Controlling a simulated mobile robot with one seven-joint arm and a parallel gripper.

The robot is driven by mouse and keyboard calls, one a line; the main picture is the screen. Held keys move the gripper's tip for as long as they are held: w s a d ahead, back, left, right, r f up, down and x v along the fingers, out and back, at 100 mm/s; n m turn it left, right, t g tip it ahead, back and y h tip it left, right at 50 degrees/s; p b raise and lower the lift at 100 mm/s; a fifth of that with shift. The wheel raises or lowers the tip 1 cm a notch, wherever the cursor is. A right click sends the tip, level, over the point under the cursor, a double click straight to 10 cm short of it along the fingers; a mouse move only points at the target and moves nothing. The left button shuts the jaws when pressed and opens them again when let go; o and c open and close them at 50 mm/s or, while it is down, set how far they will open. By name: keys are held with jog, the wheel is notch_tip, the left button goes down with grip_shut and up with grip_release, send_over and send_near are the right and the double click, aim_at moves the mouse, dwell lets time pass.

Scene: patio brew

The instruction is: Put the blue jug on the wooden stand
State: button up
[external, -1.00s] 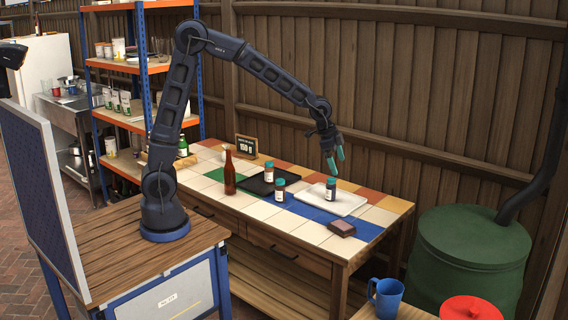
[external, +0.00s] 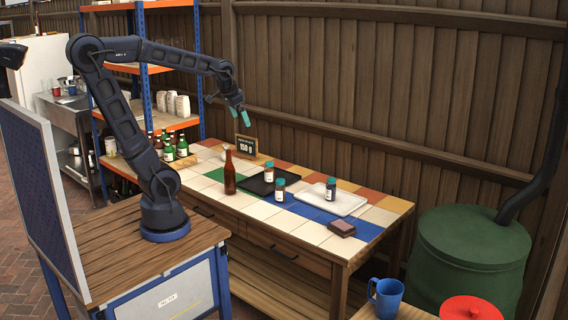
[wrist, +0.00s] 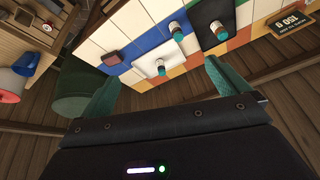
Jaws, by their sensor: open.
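The blue jug (external: 386,298) stands upright on a low wooden surface (external: 365,314) at the bottom right of the external view, with its handle to the left. I cannot tell whether this surface is the wooden stand. My gripper (external: 239,111) is open and empty, raised above the back left part of the tiled table, far from the jug. In the wrist view its two teal fingers (wrist: 161,70) are spread apart with nothing between them.
The tiled table (external: 310,234) holds a brown bottle (external: 230,175), a black tray (external: 257,188), a white tray (external: 345,204), several teal-capped jars and a brown block (external: 341,228). A red-lidded thing (external: 470,309) stands right of the jug. A green barrel (external: 468,255) is behind them.

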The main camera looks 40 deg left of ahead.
jog(key=s+a+f+n, duration=0.1)
jog(key=s+a+n, duration=0.3)
jog(key=s+a, duration=0.4)
jog(key=s, duration=0.2)
jog(key=shift+s+a+f+y, duration=0.25)
jog(key=shift+s+f+y, duration=0.05)
